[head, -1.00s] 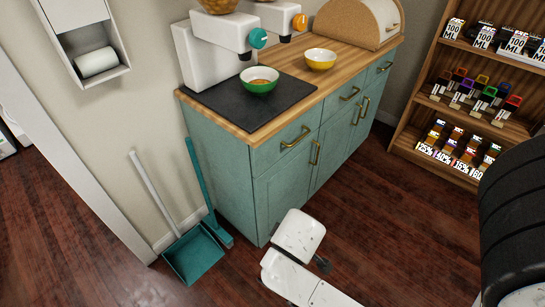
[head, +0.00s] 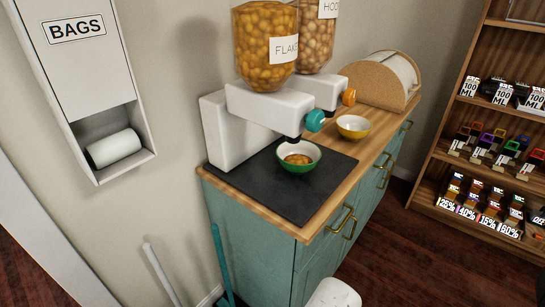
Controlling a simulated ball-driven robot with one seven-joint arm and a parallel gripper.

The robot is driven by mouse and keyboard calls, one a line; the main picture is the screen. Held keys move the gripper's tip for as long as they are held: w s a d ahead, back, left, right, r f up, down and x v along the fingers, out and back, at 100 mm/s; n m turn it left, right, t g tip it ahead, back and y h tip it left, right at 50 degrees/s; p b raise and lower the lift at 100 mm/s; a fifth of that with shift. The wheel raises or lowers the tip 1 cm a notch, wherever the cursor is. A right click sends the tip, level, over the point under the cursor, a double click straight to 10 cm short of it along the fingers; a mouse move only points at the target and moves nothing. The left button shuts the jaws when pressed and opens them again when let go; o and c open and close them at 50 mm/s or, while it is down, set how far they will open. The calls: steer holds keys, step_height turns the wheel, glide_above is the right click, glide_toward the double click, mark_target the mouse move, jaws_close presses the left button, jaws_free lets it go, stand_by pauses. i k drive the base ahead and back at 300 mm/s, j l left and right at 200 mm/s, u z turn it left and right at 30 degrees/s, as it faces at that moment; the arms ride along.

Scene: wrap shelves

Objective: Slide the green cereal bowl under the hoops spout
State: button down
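The green cereal bowl (head: 299,169) sits on the black mat in the head view, with some orange-brown cereal in it. It is below and close to the spout of the flakes dispenser (head: 262,107), which has a teal knob. My gripper is not in view; only a white part of my arm shows at the bottom edge.
A yellow bowl (head: 353,129) stands on the wooden counter (head: 330,203) right of the hoops dispenser. The black mat (head: 250,182) is clear left of the green bowl. A bread box (head: 362,92) is at the back, a bottle shelf (head: 465,120) at right, a bag holder (head: 85,60) at left.

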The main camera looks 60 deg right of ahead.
mark_target(299, 158)
steer(key=i+j+z, duration=0.15)
steer(key=j, duration=0.2)
steer(key=i+j+z, duration=0.2)
steer(key=j, duration=0.15)
steer(key=j+z, duration=0.15)
steer(key=j, duration=0.2)
steer(key=j+z, duration=0.1)
steer(key=z, duration=0.2)
steer(key=i, duration=0.1)
